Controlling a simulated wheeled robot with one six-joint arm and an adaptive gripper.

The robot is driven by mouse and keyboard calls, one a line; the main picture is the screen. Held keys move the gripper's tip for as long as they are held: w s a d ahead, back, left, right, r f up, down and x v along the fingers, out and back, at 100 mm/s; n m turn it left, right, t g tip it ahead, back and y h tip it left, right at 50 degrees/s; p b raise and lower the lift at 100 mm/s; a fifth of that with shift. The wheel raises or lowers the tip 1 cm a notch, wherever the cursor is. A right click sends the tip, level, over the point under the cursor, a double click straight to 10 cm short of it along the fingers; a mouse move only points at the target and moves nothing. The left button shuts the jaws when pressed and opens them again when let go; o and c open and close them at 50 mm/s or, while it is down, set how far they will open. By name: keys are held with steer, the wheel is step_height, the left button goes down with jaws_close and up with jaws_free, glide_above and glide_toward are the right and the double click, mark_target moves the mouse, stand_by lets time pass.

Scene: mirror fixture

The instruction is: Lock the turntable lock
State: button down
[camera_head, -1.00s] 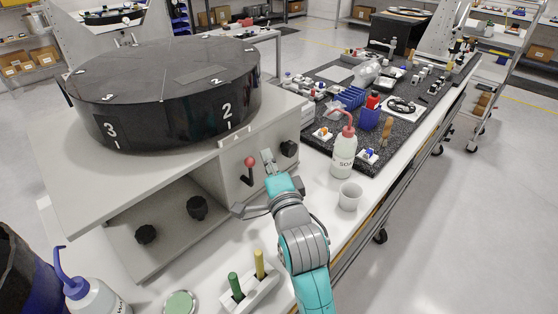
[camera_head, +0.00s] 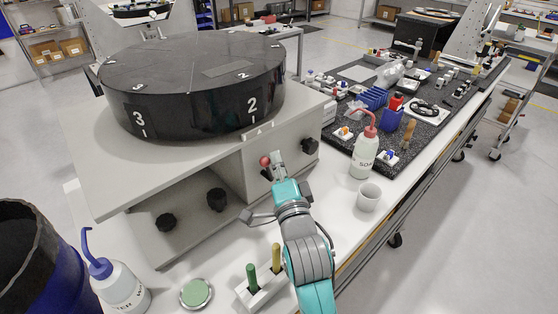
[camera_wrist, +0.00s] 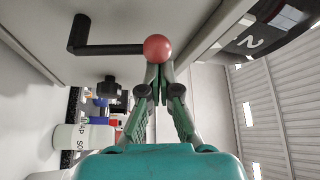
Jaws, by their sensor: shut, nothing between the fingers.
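The turntable (camera_head: 190,85) is a thick black disc with white numbers, on a light grey housing. On the housing's front is a lever with a red ball end (camera_head: 265,161), which I take as the turntable lock. In the wrist view the red ball (camera_wrist: 157,48) sits at the end of a black cranked rod (camera_wrist: 112,49). My gripper (camera_head: 278,156) is shut and empty, just right of the ball in the head view. In the wrist view my fingertips (camera_wrist: 159,68) are right at the ball, touching or nearly so; they do not grip it.
A black knob (camera_head: 310,146) is right of the lever; two more (camera_head: 217,200) are lower left. A holder with green and yellow pegs (camera_head: 262,290) is in front.

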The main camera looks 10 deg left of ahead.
steer(key=v, duration=0.7)
steer(key=shift+s, duration=0.2)
steer(key=shift+d, duration=0.15)
steer(key=d+m, duration=0.1)
steer(key=d+m+g+h, duration=0.1)
steer(key=d, duration=0.1)
steer(key=shift+w+d+r+m, duration=0.1)
steer(key=shift+d+r+m, duration=0.15)
steer(key=shift+d+m, duration=0.15)
stand_by(0.3)
